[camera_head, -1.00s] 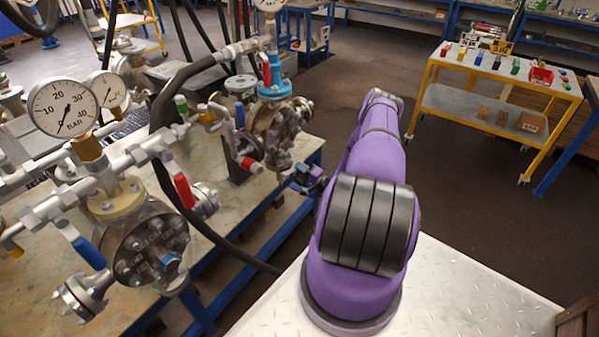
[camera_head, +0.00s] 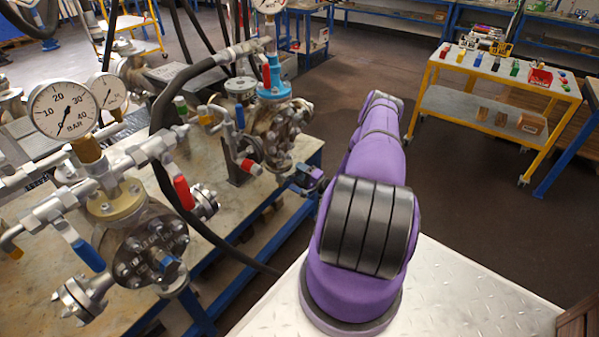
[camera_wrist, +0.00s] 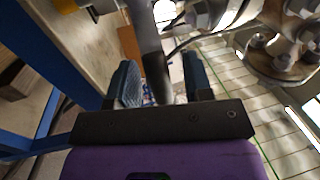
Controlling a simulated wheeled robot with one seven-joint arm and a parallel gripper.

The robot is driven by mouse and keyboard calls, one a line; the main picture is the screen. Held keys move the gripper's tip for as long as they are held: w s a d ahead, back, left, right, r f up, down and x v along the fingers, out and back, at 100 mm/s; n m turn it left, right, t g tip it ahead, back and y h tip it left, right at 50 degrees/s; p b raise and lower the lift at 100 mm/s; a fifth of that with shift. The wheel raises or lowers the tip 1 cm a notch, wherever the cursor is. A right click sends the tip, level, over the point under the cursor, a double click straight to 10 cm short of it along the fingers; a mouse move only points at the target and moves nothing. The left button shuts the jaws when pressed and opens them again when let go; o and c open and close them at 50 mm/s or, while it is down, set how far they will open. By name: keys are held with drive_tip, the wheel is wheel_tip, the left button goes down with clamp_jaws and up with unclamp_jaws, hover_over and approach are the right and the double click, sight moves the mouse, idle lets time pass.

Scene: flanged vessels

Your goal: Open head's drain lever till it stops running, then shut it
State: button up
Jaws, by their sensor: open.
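Two flanged vessels stand on the bench: a near one (camera_head: 150,245) with a bolted end flange, and a far one (camera_head: 275,125) with a blue collar. The near one has red (camera_head: 184,192) and blue (camera_head: 88,253) lever handles; the far one has a red handle (camera_head: 266,74) and a blue one (camera_head: 240,117). I cannot tell which lever is the drain lever. My gripper (camera_head: 308,178) is low, just right of the far vessel. In the wrist view my gripper (camera_wrist: 163,82) is open, with a dark bar (camera_wrist: 148,40) passing between or behind its fingers; contact is unclear. Bolted metal (camera_wrist: 290,40) shows at upper right.
The bench (camera_head: 75,200) has a blue frame (camera_head: 240,285). A black hose (camera_head: 190,215) runs between the vessels and down the front. Pressure gauges (camera_head: 62,110) stand at left. A yellow trolley (camera_head: 480,100) is at upper right. Floor between is clear.

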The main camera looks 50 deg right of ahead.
drive_tip(key=a+v, duration=0.1)
drive_tip(key=v, duration=0.9)
drive_tip(key=shift+s+d, duration=0.3)
drive_tip(key=shift+d, duration=0.2)
idle(0.7)
